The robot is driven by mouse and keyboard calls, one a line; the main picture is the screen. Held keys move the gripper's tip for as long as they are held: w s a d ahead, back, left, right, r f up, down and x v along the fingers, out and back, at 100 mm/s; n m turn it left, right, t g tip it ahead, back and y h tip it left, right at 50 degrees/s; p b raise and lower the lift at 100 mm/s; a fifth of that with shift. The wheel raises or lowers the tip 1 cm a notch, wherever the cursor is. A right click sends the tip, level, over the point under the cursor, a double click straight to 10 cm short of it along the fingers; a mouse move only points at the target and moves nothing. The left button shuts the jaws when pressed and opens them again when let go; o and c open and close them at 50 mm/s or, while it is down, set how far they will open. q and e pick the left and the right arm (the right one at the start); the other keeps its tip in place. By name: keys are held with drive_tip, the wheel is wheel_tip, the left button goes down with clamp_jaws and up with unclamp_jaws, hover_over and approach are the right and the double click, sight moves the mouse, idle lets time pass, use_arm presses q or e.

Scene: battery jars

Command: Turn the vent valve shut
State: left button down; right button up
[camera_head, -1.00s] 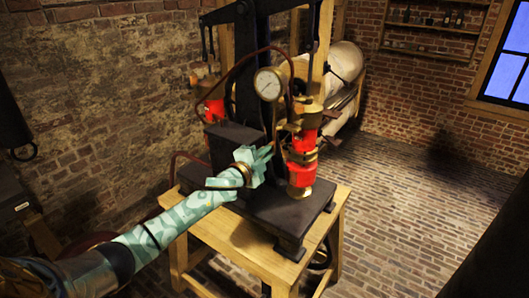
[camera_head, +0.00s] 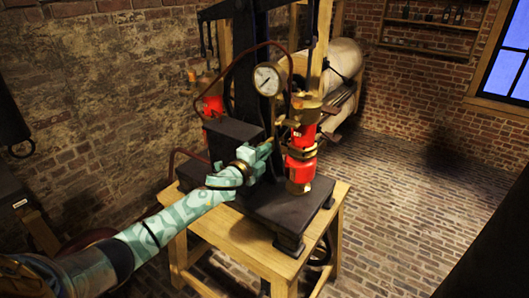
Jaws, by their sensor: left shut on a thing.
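My left gripper (camera_head: 266,148) is in the middle of the view, at the left side of a red cylinder with brass fittings (camera_head: 301,170) on the black pump stand. Its fingers are close together and shut on a small part there, which seems to be the vent valve's handle. The fingers hide most of that part, so its turn angle cannot be told. A dark hose arches above the gripper. My right gripper is out of view.
A round white pressure gauge (camera_head: 266,79) stands above the gripper. The pump's black base (camera_head: 285,212) rests on a wooden table (camera_head: 262,256). A second red cylinder (camera_head: 213,105) is behind at the left. Brick floor (camera_head: 420,200) lies clear at the right.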

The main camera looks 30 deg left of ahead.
use_arm(q)
drive_tip(key=shift+f, duration=0.15)
drive_tip(key=c, duration=1.5)
unclamp_jaws()
drive_tip(key=shift+s, duration=0.1)
drive_tip(key=s+a, duration=0.1)
drive_tip(key=s, duration=1.5)
drive_tip(key=shift+a, duration=0.1)
